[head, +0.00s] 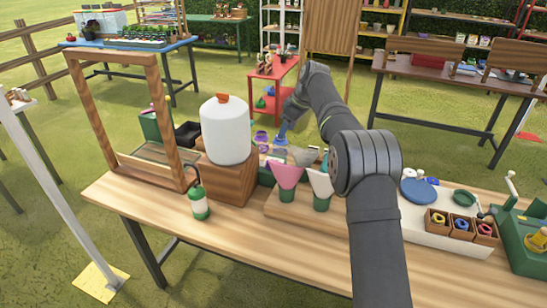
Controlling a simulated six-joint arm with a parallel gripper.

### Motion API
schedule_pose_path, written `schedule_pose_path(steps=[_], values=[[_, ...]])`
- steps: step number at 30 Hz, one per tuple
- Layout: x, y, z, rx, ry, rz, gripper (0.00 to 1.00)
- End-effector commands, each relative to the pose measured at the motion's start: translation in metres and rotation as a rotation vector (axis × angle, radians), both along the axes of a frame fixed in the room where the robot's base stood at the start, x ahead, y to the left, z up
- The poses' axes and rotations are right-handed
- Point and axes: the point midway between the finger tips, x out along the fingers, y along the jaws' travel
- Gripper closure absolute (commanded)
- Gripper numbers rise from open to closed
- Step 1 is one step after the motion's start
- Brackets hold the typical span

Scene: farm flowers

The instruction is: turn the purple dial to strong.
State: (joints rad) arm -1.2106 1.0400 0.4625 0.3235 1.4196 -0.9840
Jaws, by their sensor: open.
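Small purple round pieces (261,137) show on the far side of the wooden table, right of the white jug. One is probably the purple dial, but they are too small to tell which, and no pointer or strength marks can be read. My gripper (282,133) points down just right of them, over a bluish round piece (280,141). It is open, with nothing visible between its fingers. I cannot tell whether it touches anything. My arm and the potted cones hide part of this area.
A white jug (225,130) on a wooden block stands close on the left, beside a wooden frame (93,110). Pink (287,174) and white (320,183) cones stand in front. A white tray (417,218) lies right.

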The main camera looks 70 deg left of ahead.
Motion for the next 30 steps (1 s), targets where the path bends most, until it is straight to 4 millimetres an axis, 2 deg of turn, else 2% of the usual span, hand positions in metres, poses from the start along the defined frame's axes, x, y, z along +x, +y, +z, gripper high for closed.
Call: schedule_pose_path(steps=[5,10,24,30], values=[[-0.002,-0.008,0.007,0.002,0.0,-0.069,0.48],[-0.005,-0.004,-0.008,0.0,0.001,-0.075,0.48],[-0.025,0.029,-0.1,0.0,0.001,-0.073,0.48],[-0.032,0.041,-0.133,0.002,0.001,-0.073,0.48]])
